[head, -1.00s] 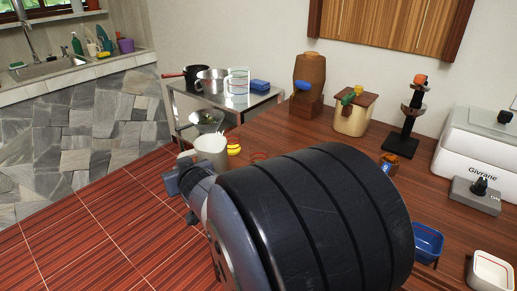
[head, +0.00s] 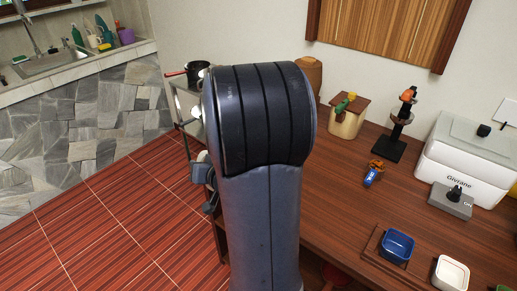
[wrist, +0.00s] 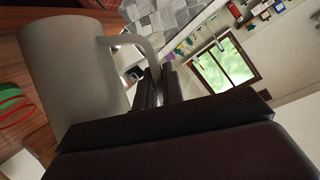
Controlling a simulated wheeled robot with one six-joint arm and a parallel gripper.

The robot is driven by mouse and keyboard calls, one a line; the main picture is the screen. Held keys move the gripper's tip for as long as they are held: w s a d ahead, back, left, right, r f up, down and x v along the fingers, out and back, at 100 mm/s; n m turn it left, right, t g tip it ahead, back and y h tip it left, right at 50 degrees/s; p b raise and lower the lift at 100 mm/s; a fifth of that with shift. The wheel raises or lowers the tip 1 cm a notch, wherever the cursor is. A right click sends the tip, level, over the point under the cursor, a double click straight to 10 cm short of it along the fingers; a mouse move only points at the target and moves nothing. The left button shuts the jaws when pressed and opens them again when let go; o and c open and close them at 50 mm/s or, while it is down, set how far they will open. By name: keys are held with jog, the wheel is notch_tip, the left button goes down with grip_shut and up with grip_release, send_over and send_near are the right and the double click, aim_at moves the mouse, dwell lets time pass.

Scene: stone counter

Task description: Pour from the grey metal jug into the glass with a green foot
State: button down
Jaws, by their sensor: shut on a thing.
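The grey metal jug (wrist: 72,75) fills the left of the wrist view, with its handle (wrist: 135,42) towards my gripper. My gripper (wrist: 160,85) is shut on that handle. In the head view my own arm hides most of the jug and the gripper. A green ring and a red ring (wrist: 14,115) show at the left edge of the wrist view, beside the jug. I cannot tell whether the green one is the foot of the glass. The glass is not clearly visible in the head view. I cannot tell the jug's tilt or contents.
On the wooden counter (head: 335,205) stand a pale canister (head: 346,120), a dark stand (head: 392,140), a white Givrane appliance (head: 468,150), a blue bowl (head: 397,246) and a white bowl (head: 450,275). A metal side table (head: 188,125) with pots is partly hidden behind my arm.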

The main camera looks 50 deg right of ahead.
jog(key=shift+s+d+r+m+t+y+p, duration=0.2)
jog(key=shift+d+r+m+p, duration=0.25)
jog(key=shift+d+p, duration=0.3)
jog(key=shift+s+d+r+m+t+y+p, duration=0.15)
jog(key=shift+d+r+m+y+p, duration=0.15)
jog(key=shift+d+r+m+p, duration=0.25)
jog(key=shift+f, duration=0.2)
jog(key=shift+s+d+r+m+y+p, duration=0.15)
jog(key=shift+d+r+m+y+p, duration=0.2)
jog(key=shift+d+m+p, duration=0.2)
dwell(0.4)
jog(key=shift+s+d+r+m+t+y+p, duration=0.15)
jog(key=shift+d+r+m+t+p, duration=0.15)
jog(key=shift+r+p, duration=0.25)
jog(key=shift+d+r+m+t+y+p, duration=0.15)
jog(key=shift+d+r+m+p, duration=0.15)
jog(key=shift+r+m+p, duration=0.15)
dwell(2.3)
